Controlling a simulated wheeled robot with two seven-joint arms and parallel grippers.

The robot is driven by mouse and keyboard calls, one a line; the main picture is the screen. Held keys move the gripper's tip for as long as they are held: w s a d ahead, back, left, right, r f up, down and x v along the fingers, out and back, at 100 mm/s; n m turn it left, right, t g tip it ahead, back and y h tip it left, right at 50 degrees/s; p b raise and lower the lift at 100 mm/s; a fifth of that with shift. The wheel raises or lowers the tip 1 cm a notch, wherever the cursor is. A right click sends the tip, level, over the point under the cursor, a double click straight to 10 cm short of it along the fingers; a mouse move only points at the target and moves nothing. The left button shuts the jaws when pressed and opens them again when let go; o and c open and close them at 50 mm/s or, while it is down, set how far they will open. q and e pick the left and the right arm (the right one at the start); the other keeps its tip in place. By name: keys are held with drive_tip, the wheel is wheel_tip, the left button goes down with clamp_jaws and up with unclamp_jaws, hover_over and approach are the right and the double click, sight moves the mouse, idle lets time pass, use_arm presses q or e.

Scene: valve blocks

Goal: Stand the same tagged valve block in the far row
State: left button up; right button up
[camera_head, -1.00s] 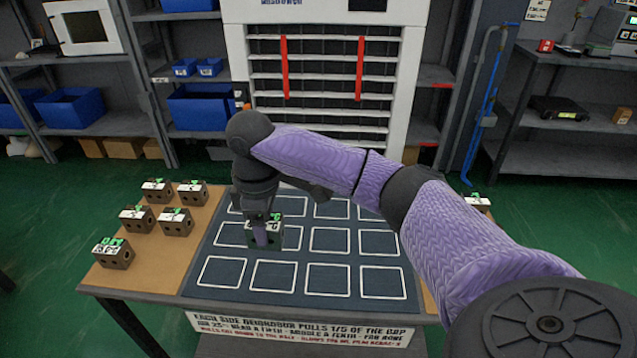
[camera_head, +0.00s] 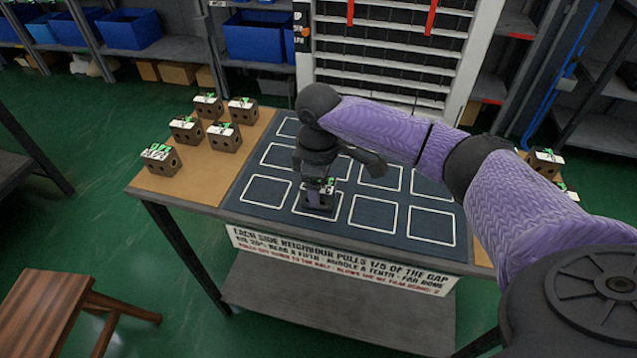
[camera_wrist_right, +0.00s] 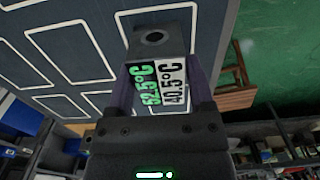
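A dark valve block (camera_head: 319,199) with a white and green tag is in my right gripper (camera_head: 318,184). The right wrist view shows the block (camera_wrist_right: 156,45) between the two purple fingers, its tag reading 52.5°C and 40.5°C. In the head view it appears over the second square from the left in the near row of the dark mat (camera_head: 430,226). I cannot tell whether its base touches the mat. The mat has rows of white outlined squares; the far row is partly behind my right arm. My left gripper is not in view.
Several tagged blocks (camera_head: 224,137) stand on the brown left part of the table (camera_head: 160,186). More blocks (camera_head: 545,161) stand at the right, partly behind my arm. A wooden stool (camera_head: 50,298) is at lower left. The visible near-row squares beside the held block are empty.

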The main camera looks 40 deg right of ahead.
drive_tip(key=o, duration=0.3)
drive_tip(key=shift+r, duration=0.1)
use_arm(q)
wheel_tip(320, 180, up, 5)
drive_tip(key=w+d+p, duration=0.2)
drive_tip(key=p, duration=0.3)
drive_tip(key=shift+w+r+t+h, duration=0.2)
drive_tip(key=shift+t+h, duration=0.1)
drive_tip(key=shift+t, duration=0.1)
use_arm(e)
drive_tip(key=shift+r, duration=6)
